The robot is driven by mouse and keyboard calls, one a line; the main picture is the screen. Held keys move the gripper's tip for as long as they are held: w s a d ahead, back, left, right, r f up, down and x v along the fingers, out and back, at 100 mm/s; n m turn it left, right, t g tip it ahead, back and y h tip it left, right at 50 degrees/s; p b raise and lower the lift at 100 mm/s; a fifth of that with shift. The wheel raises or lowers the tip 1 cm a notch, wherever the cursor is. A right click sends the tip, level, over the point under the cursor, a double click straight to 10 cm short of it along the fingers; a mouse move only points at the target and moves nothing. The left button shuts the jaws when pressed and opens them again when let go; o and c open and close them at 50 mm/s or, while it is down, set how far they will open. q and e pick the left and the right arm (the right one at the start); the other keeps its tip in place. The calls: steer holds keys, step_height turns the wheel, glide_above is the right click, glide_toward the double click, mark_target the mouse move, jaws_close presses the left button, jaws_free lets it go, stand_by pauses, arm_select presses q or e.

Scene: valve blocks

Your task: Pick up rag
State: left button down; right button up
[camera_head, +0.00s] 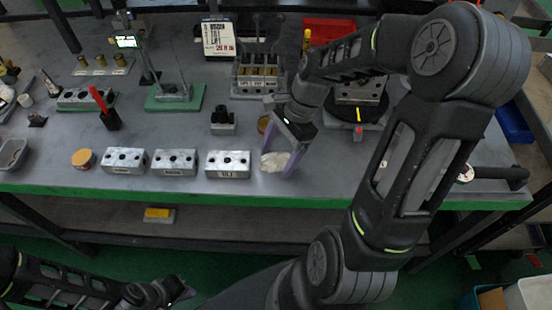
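A small crumpled whitish rag (272,161) lies on the grey bench near its front edge, right of the row of metal valve blocks. My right gripper (277,163) reaches down over it from above. Its pale purple fingers are spread apart, with the rag between or just behind them. I cannot tell whether a finger touches the rag, and part of it is hidden by the near finger. My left gripper (168,296) is low at the bottom left, in front of the bench and away from the rag. Its fingers are too dark to read.
Metal valve blocks (228,165) stand in a row left of the rag. A round orange-lidded container (84,159) is further left. A small black fixture (223,121) stands behind the blocks. A dark round turntable (352,108) holds a block to the right. The bench's green front edge (330,202) is close.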

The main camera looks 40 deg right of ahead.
mark_target(279, 154)
steer(key=c, duration=1.2)
steer(key=shift+c, duration=0.2)
step_height(279, 154, up, 10)
steer(key=shift+r, duration=0.1)
steer(key=o, duration=0.8)
jaws_close()
stand_by(0.4)
